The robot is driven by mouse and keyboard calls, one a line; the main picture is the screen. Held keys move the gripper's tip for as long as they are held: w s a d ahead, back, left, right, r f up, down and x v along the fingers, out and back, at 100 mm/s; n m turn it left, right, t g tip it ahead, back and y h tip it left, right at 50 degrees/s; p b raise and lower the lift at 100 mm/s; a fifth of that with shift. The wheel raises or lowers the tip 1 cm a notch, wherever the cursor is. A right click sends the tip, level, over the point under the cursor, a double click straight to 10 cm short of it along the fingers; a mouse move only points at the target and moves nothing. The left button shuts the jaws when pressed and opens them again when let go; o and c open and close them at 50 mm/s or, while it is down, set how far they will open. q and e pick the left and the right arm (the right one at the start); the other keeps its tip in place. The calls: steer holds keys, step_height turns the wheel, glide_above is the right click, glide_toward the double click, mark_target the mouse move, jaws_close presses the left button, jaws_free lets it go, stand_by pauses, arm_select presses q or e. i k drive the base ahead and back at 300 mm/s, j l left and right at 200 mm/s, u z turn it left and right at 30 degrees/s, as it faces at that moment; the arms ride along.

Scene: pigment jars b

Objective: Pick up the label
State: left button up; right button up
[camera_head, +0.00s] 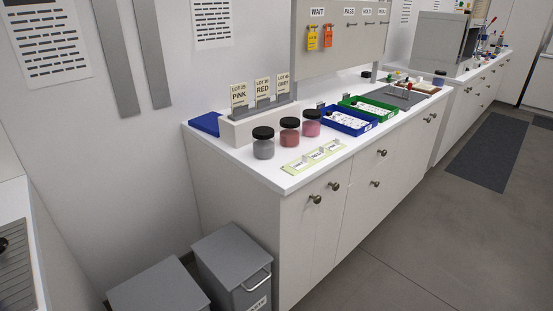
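A pale green strip (291,168) lies near the front edge of the white counter. It carries small white labels: one at its left end (299,163), a middle label (317,155) and one at its right end (333,146). Their print is too small to read surely. Behind the strip stand three dark-lidded jars: a grey jar (264,149), a red jar (290,136) and a pink jar (311,127). Neither of my grippers is in view.
A pale stand (238,132) behind the jars holds PINK, RED and GREY lot cards. A blue tray (332,125) and a green tray (349,104) with small items stand right of the jars. Grey bins (230,256) stand below the counter's left end. The floor in front is clear.

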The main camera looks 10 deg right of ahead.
mark_target(298, 165)
steer(key=i+l+u, duration=0.2)
steer(key=l, duration=0.3)
steer(key=l+u, duration=0.25)
steer(key=l, duration=0.25)
steer(key=l+u, duration=0.2)
steer(key=l, duration=2)
